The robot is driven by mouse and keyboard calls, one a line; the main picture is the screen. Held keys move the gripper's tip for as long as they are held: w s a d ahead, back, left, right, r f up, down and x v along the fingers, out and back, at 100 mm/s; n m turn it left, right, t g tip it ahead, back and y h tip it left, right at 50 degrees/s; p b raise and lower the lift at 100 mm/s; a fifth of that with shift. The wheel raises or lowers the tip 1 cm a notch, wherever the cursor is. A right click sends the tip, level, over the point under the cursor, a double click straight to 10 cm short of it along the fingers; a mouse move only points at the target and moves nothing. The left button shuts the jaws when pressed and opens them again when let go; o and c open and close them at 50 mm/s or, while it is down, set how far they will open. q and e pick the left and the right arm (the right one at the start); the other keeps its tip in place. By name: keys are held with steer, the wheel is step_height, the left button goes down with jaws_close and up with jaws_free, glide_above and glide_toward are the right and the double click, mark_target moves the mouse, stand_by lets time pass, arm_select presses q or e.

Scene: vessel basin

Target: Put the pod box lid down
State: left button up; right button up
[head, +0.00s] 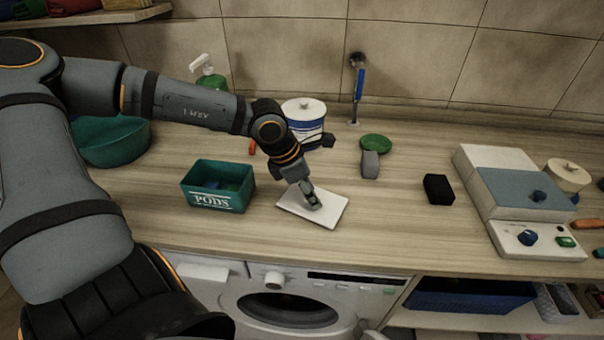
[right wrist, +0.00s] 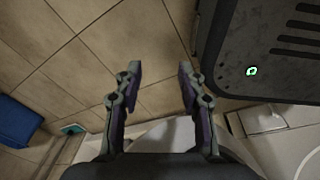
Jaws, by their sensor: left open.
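The pod box (head: 218,187) is a teal open-topped box marked PODS, on the counter at left of centre, with small blue and green pods inside. The white pod box lid (head: 325,212) lies flat on the counter to the right of the box. My left gripper (head: 312,201) points down over the lid's middle, its fingertips at or just above the surface; whether they touch cannot be told. In the right wrist view my right gripper (right wrist: 158,75) is open with nothing between its fingers, above a tiled floor.
A teal basin (head: 112,140) stands at back left. Behind the lid are a white-and-blue canister (head: 304,124), a green round object (head: 375,142) and a grey block (head: 370,164). A black block (head: 438,189) and a scale-like appliance (head: 520,205) stand right. Counter between lid and black block is clear.

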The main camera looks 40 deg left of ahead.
arm_select(q)
steer(key=p+v, duration=1.2)
steer(key=p, duration=1.2)
steer(key=shift+p, duration=0.4)
steer(key=shift+f, duration=0.1)
